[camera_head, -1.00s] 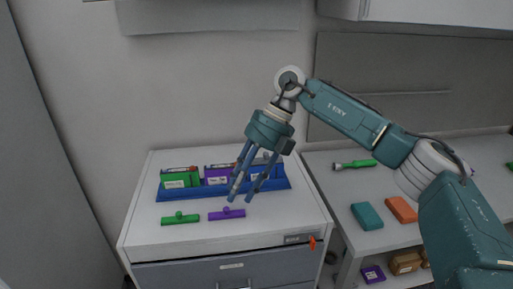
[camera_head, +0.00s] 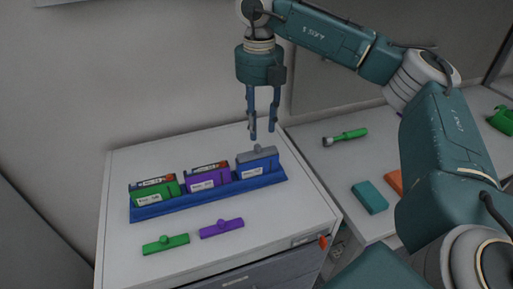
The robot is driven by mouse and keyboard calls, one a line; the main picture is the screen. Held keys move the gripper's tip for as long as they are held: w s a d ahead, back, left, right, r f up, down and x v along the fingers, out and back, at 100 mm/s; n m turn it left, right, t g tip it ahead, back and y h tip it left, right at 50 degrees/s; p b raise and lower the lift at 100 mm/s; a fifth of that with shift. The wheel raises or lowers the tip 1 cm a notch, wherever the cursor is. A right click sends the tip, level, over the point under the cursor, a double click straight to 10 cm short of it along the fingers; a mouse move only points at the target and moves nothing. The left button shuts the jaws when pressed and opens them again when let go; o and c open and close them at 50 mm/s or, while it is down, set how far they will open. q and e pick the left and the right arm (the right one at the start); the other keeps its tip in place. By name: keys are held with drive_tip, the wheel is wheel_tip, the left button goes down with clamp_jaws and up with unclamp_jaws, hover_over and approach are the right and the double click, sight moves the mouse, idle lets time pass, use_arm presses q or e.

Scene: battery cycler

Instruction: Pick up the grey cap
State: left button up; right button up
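The grey cap (camera_head: 256,155) sits on top of the blue battery case (camera_head: 258,168) at the right end of the blue tray (camera_head: 153,211). A small round knob stands up from the cap. My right gripper (camera_head: 262,135) points straight down just above the cap. Its two fingers are apart, with a gap between them and nothing held. The fingertips look a little above the knob; whether they are lined up with it in depth I cannot tell. My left gripper does not show.
Green (camera_head: 155,193) and purple (camera_head: 208,178) cases stand uncapped in the tray. A green cap (camera_head: 166,244) and a purple cap (camera_head: 222,228) lie in front on the white cabinet top (camera_head: 275,218). A green flashlight (camera_head: 346,136) and a teal box (camera_head: 370,197) lie on the right counter.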

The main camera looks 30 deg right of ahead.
sight(257, 145)
drive_tip(key=shift+f, duration=0.4)
drive_tip(key=shift+w+f, duration=0.15)
drive_tip(key=shift+f, duration=0.15)
drive_tip(key=f+p, duration=0.1)
drive_tip(key=f, duration=0.1)
drive_tip(key=f+p, duration=0.2)
drive_tip(key=shift+s+a+f, duration=0.15)
drive_tip(key=shift+s+a, duration=0.05)
drive_tip(key=shift+f, duration=0.25)
drive_tip(key=shift+w+f, duration=0.1)
drive_tip(key=shift+c, duration=1)
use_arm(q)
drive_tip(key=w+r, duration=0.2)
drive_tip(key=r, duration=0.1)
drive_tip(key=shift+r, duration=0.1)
use_arm(e)
clamp_jaws()
